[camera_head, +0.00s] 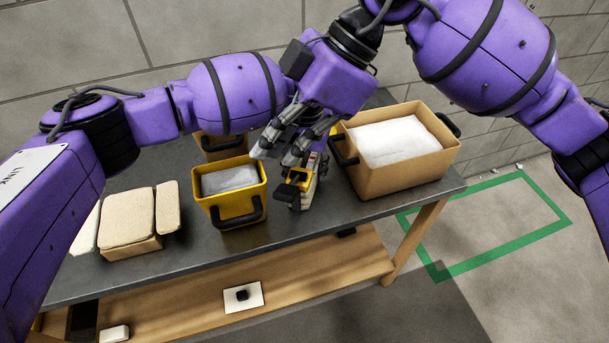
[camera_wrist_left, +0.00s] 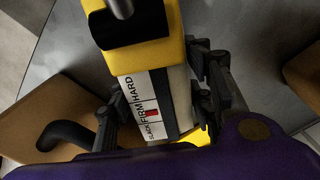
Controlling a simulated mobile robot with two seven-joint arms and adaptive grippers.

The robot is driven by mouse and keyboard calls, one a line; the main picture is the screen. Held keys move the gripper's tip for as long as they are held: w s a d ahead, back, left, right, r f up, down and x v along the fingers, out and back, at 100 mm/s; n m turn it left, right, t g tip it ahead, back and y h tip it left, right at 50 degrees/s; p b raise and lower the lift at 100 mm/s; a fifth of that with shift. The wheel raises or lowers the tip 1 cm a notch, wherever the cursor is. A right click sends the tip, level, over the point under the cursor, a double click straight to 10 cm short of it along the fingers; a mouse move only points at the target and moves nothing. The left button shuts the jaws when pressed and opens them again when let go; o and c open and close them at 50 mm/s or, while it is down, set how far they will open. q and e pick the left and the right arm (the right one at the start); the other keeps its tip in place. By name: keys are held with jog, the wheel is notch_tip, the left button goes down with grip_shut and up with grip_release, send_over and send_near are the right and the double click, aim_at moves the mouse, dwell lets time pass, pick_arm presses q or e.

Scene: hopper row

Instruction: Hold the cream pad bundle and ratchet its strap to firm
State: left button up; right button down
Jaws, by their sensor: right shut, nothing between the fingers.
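The cream pad bundle (camera_head: 311,186) stands between the yellow bin and the large tan box. In the left wrist view its yellow ratchet (camera_wrist_left: 148,52) has a black part and a metal rod on top. Below is a white gauge (camera_wrist_left: 146,108) reading SLACK, FIRM, HARD, with a red mark beside FIRM. My left gripper (camera_wrist_left: 160,106) has its fingers against both sides of the bundle; the head view mostly hides it behind the right hand. My right gripper (camera_head: 278,150) is shut and empty, just above and left of the ratchet. I cannot tell whether it touches.
The yellow bin (camera_head: 254,193) with grey contents is left of the bundle. The large tan box (camera_head: 420,171), holding white material, is right. A wooden shelf (camera_head: 325,268) runs below. Green tape marks the floor.

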pick_arm(q)
jog(key=o, duration=0.4)
notch_tip(320, 180, up, 12)
jog(key=shift+r, duration=0.1)
dwell(0.4)
